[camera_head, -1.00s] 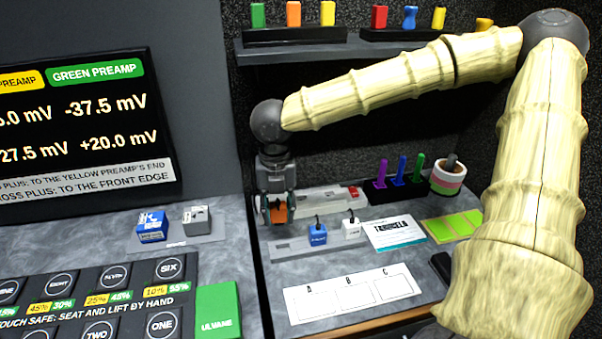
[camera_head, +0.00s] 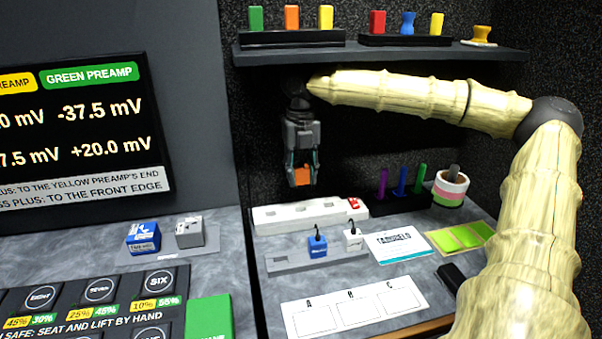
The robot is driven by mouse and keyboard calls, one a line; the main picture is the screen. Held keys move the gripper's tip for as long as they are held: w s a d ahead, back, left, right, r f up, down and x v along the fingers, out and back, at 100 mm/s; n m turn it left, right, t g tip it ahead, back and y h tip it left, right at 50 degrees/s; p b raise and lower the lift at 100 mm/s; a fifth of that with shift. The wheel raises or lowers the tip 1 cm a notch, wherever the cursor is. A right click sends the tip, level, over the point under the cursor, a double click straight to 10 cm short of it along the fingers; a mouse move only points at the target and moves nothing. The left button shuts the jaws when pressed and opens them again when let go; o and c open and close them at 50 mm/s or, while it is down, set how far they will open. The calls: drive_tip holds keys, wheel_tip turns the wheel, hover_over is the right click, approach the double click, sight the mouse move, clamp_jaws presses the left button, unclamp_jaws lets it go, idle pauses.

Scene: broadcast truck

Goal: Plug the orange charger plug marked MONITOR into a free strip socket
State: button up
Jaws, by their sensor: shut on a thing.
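My gripper (camera_head: 302,181) is shut on the orange plug (camera_head: 302,175) and holds it in the air above the white power strip. Any marking on the plug is too small to read. The white strip (camera_head: 287,218) lies on the bench at the back, with a red switch (camera_head: 354,204) at its right end. Dark socket openings show on its top, and nothing visible is plugged into it. The plug is apart from the strip.
A grey rack (camera_head: 285,263) in front holds a blue plug (camera_head: 318,246) and a white plug (camera_head: 352,240). A dark holder with purple, blue and green sticks (camera_head: 401,183) and a striped pot (camera_head: 450,188) stand right. A shelf (camera_head: 380,57) overhangs the back.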

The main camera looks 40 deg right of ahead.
drive_tip(key=shift+r+p, duration=0.15)
drive_tip(key=shift+p, duration=0.25)
drive_tip(key=shift+w+f+b, duration=0.1)
drive_tip(key=shift+f+b, duration=0.85)
drive_tip(key=shift+f, duration=2.1)
drive_tip(key=shift+p, duration=1.3)
drive_tip(key=shift+f+b, duration=0.3)
drive_tip(key=shift+f, duration=1)
drive_tip(key=o, duration=1.1)
drive_tip(key=shift+r, duration=0.1)
